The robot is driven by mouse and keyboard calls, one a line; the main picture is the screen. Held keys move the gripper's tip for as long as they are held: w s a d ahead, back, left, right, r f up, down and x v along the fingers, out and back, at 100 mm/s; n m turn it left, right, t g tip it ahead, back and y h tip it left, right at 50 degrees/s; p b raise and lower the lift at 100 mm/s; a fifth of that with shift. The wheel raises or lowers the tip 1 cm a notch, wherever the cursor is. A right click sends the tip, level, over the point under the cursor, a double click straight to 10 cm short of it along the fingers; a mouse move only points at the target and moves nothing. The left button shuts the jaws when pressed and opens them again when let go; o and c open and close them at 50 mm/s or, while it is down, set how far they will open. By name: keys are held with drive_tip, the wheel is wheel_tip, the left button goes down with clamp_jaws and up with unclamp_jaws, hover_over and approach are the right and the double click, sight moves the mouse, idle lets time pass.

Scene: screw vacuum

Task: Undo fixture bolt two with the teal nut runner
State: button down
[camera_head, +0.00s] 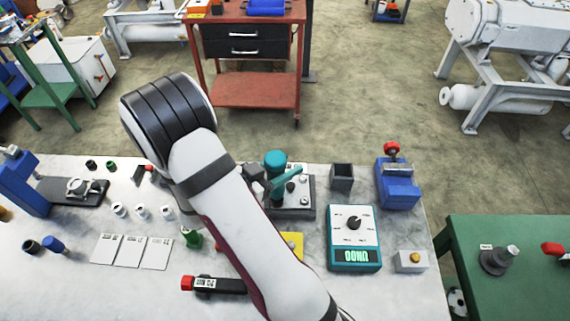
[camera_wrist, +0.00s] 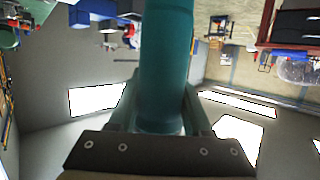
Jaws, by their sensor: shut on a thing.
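The teal nut runner (camera_head: 276,160) is upright over the grey fixture plate (camera_head: 305,211), in the middle of the bench. My gripper (camera_head: 262,184) is shut on it; the wrist view also shows the teal nut runner (camera_wrist: 166,60) between the fingers. Dark bolt-like parts (camera_head: 291,187) show on the fixture, but the runner's lower end is hidden, so I cannot tell whether it touches a bolt. I cannot make out the bolt numbers. The teal-framed control box (camera_head: 336,266) has a black dial and a green display that reads UNDO.
A dark open box (camera_head: 342,178) and a blue vise-like block (camera_head: 398,190) with a red knob stand right of the fixture.

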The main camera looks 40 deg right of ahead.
sight(281, 153)
idle(0.6)
drive_tip(key=shift+r, duration=2.55)
